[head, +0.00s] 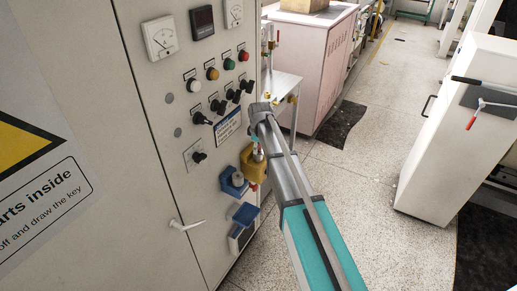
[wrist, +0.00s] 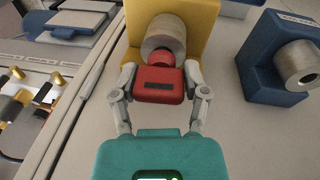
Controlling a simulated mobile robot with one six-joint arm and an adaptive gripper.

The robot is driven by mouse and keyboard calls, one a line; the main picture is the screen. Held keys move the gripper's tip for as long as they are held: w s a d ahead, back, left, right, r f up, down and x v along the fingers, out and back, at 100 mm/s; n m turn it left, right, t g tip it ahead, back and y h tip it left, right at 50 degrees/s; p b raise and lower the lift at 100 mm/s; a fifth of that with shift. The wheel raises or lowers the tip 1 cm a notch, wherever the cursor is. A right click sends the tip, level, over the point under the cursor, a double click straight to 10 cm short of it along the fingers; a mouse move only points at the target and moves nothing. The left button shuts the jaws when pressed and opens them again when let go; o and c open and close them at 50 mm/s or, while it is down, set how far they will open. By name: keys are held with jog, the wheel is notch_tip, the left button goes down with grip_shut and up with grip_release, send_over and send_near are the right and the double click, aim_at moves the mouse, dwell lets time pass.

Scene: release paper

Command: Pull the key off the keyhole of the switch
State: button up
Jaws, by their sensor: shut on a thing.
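In the wrist view my gripper (wrist: 158,90) is shut on a red key (wrist: 158,82), with one finger on each side of its block-shaped head. The key's red neck meets the round metal keyhole (wrist: 165,36) of the yellow switch (wrist: 197,35). How deep the key sits in the keyhole cannot be seen. In the head view the yellow switch (head: 252,165) is on the cabinet front, partly hidden by my arm. The key is mostly hidden there.
A blue switch (wrist: 262,80) with a metal barrel stands close beside the yellow one. The cabinet panel (head: 150,110) carries gauges, coloured buttons and black knobs. A door handle (head: 186,224) sticks out lower left. A small side table (head: 283,82) stands beyond. Open floor lies to the right.

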jog(key=shift+r+p, duration=1.15)
jog(key=shift+r, duration=0.35)
grip_shut()
jog(key=shift+r+p, duration=0.95)
jog(key=shift+p, duration=0.15)
